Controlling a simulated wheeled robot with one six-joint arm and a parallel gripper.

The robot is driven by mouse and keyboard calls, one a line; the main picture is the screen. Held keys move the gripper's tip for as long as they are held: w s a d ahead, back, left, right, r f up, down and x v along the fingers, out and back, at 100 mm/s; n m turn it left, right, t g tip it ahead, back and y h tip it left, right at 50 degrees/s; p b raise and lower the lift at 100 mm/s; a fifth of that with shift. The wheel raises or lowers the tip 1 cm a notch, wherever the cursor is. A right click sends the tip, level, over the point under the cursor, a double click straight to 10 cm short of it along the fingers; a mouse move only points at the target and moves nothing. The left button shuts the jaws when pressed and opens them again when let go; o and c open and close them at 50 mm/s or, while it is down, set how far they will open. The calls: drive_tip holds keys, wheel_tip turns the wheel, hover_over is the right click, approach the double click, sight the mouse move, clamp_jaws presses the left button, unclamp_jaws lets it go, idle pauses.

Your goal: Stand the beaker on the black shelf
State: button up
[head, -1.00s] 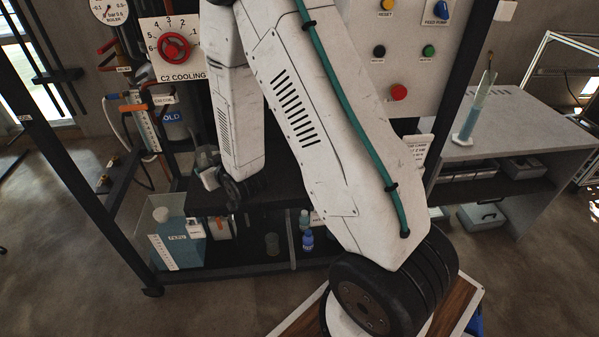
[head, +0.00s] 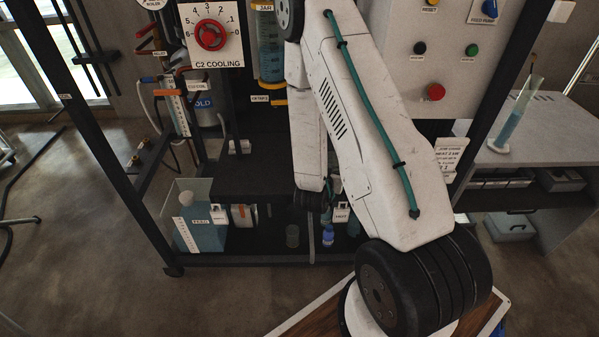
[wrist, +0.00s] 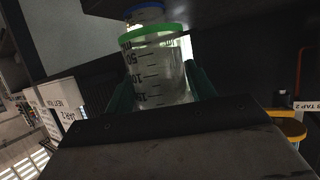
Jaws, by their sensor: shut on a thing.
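The beaker (wrist: 160,75) is clear, with a green rim and dark scale marks. In the wrist view it stands between the two greenish fingers of my gripper (wrist: 163,86), which is shut on it. In the head view my arm hides the beaker, and only a small part of my gripper (head: 327,188) shows below the arm. The black shelf (head: 250,178) is the dark middle deck of the rack, left of my wrist. Whether the beaker touches any surface cannot be told.
A lower dark deck (head: 255,250) holds a blue-filled tank (head: 205,232), a blue bottle (head: 328,236) and a small greenish vessel (head: 292,236). A blue-rimmed vessel (wrist: 145,12) is close beyond the beaker. A grey bench (head: 560,130) with a tall cylinder (head: 510,125) stands at right.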

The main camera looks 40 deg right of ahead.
drive_tip(key=w+a, duration=0.1)
drive_tip(key=w, duration=0.2)
drive_tip(key=w+a, duration=0.2)
drive_tip(key=w, duration=0.2)
drive_tip(key=w+a+f, duration=0.1)
drive_tip(key=w, duration=0.3)
drive_tip(key=shift+w+a, duration=0.15)
drive_tip(key=shift+w, duration=0.05)
drive_tip(key=shift+f, duration=1.8)
drive_tip(key=shift+f, duration=0.15)
drive_tip(key=o, duration=1.2)
